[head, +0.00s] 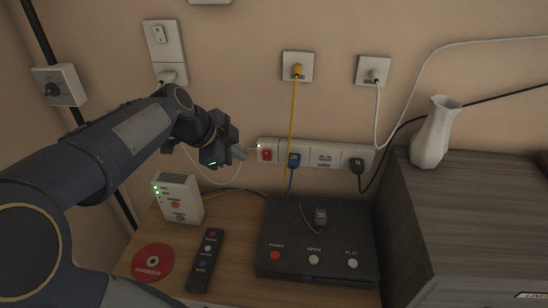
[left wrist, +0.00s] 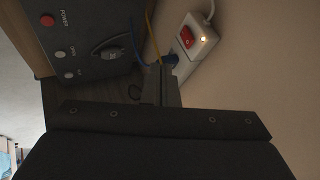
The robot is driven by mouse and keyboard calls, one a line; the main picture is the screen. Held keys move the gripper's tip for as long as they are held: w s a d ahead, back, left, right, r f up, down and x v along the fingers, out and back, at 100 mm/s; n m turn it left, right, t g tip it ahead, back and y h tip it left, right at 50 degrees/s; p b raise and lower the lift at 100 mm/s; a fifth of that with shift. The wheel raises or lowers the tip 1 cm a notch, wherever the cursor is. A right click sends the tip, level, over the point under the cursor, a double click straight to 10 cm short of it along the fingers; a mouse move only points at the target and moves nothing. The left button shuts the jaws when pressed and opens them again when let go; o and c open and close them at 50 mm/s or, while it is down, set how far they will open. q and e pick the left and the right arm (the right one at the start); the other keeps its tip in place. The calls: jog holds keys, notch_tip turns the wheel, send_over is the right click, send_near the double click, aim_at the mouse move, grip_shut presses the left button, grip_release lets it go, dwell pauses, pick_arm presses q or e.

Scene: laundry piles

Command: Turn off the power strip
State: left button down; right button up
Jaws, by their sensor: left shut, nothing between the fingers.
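A white power strip (head: 325,157) is mounted on the wall behind the wooden table. Its red switch (head: 266,155) is at the left end, beside a small glowing light. A blue plug and a black plug sit in its sockets. In the left wrist view the strip (left wrist: 201,51) shows at the upper right, with the red switch (left wrist: 187,37) and the lit light. My left gripper (head: 240,153) is shut and empty, just left of the switch and apart from it in the picture. My right gripper is not in view.
A black player box (head: 318,242) lies on the table below the strip. A white router (head: 179,198), a remote (head: 206,260) and a red disc (head: 153,263) are to its left. A white vase (head: 434,132) stands on the grey cabinet (head: 470,215) at right. Cables hang around the strip.

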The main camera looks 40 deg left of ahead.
pick_arm(q)
jog(key=b, duration=0.2)
send_near(271, 156)
jog(key=shift+s+f+x, duration=0.1)
jog(key=shift+s+x, duration=0.05)
jog(key=shift+x, duration=0.8)
jog(key=shift+s+f+x, duration=0.1)
jog(key=shift+s+x, duration=0.05)
jog(key=shift+x, duration=0.75)
jog(key=shift+s+f+x, duration=0.15)
jog(key=shift+x, duration=0.8)
jog(key=shift+d+r, duration=0.1)
jog(key=shift+d, duration=0.05)
jog(key=r+p, duration=0.1)
jog(key=p, duration=0.2)
jog(key=shift+w+g, duration=0.3)
jog(key=shift+w, duration=0.05)
jog(key=shift+a+f+b, duration=0.2)
jog(key=shift+f+b, duration=0.25)
jog(key=shift+b, duration=0.1)
jog(key=shift+r, duration=0.1)
